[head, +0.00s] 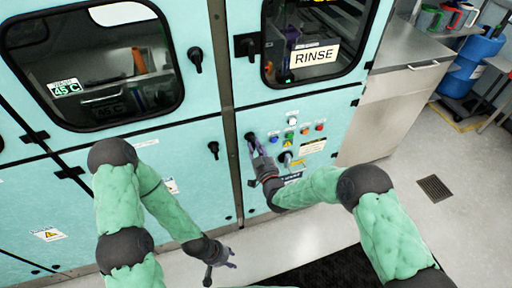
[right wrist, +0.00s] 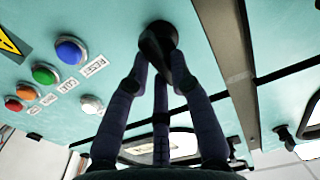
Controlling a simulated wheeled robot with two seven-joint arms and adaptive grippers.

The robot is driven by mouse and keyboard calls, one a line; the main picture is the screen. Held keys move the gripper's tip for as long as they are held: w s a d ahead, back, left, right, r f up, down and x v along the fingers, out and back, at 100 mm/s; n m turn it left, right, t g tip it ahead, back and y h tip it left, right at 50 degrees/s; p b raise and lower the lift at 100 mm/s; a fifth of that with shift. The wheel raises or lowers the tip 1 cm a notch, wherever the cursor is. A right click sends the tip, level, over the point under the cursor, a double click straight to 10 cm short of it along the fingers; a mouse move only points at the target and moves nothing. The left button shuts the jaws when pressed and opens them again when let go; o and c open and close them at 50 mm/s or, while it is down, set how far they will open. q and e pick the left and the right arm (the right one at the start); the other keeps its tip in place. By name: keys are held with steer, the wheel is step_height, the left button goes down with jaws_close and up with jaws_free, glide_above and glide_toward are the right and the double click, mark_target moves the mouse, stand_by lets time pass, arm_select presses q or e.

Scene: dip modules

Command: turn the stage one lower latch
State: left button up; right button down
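A black lower latch (right wrist: 157,42) sits on the teal panel left of the buttons; it also shows in the head view (head: 250,137). My right gripper (head: 255,145) is at this latch, its fingers on both sides of the handle and seemingly touching it. The right wrist view shows the black handle between the fingertips (right wrist: 160,75). Another black lower latch (head: 214,149) is on the left door, with its handle pointing down. I cannot read which latch is labelled stage one. My left gripper (head: 221,266) is low in front of the cabinet, open and empty.
Coloured buttons (head: 290,134) and a grey switch (head: 286,158) are close right of my right gripper. Upper latches (head: 195,58) (head: 248,46) sit beside the windows. A RINSE sign (head: 315,54) is on the right window. The floor (head: 400,215) at right is mostly clear.

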steer(key=shift+f+m+b, duration=0.2)
steer(key=shift+m+b, duration=1.95)
steer(key=shift+m, duration=0.85)
steer(key=shift+f+m+b, duration=0.2)
steer(key=shift+m+b, duration=1.95)
steer(key=shift+m, duration=0.85)
steer(key=shift+f+m+b, duration=0.2)
steer(key=shift+m+b, duration=1.95)
steer(key=shift+m, duration=0.85)
steer(key=c, duration=1.1)
jaws_free()
steer(key=shift+d, duration=0.1)
